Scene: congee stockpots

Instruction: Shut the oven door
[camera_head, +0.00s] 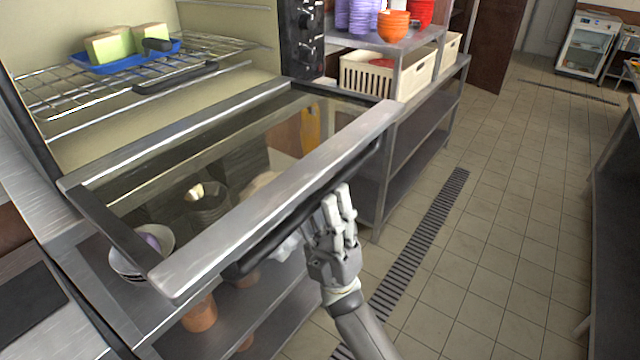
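The oven door (270,205), a steel frame around a glass pane, is open and lowered out from the oven, close to level. Its dark handle (262,254) runs along the underside of the outer edge. My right gripper (336,196) is at the outer edge of the door, by the handle, with its fingers pointing up. I cannot tell whether the fingers touch the handle or are closed on it. The oven interior (220,28) is open to view, with a wire rack (60,92) inside. My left gripper is not in view.
A blue tray (127,62) with pale green-sided blocks sits on the rack. Bowls and pots stand on shelves below the door. Right of the oven, a steel shelf (432,128) holds white crates (412,78) and stacked bowls (394,25). The tiled floor (500,210) at right is clear.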

